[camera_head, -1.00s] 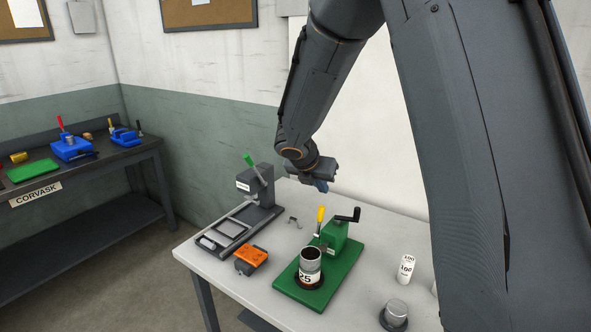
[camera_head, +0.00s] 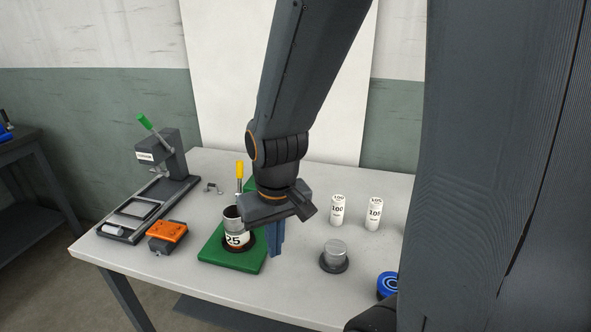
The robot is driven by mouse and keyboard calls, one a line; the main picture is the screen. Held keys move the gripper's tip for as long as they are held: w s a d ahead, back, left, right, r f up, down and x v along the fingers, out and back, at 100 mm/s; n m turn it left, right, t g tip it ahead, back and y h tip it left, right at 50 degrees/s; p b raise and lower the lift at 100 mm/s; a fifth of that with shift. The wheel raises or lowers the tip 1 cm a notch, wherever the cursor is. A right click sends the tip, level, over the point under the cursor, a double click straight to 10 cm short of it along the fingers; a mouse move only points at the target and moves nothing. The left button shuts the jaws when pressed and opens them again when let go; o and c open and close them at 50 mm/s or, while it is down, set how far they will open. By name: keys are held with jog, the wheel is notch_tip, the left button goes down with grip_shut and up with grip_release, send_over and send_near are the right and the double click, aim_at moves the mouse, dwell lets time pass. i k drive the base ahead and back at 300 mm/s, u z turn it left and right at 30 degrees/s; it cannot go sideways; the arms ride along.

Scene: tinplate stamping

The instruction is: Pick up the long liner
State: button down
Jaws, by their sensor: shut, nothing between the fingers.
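Two white labelled cylinders stand upright side by side on the grey table: one marked 100 (camera_head: 338,211) and one marked 105 (camera_head: 373,214). I cannot tell from the labels which is the long liner; they look close in height. My gripper (camera_head: 276,240) points down with its blue fingers shut and empty, to the left of both cylinders and apart from them. It hides most of the green crank machine behind it. A dark-mouthed can marked 25 (camera_head: 236,232) stands on the green base plate (camera_head: 232,257), just left of my fingers.
A grey metal cylinder on a dark round base (camera_head: 334,257) stands right of my gripper. A blue round item (camera_head: 388,284) is at the front right. An orange block (camera_head: 168,236) and a grey lever press (camera_head: 160,160) are at the left. Bare table lies around the white cylinders.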

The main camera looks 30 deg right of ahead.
aim_at(376, 205)
jog(key=z, duration=0.25)
jog(key=k, duration=0.4)
jog(key=u, duration=0.3)
jog(key=i, duration=0.5)
jog(key=z, duration=1.6)
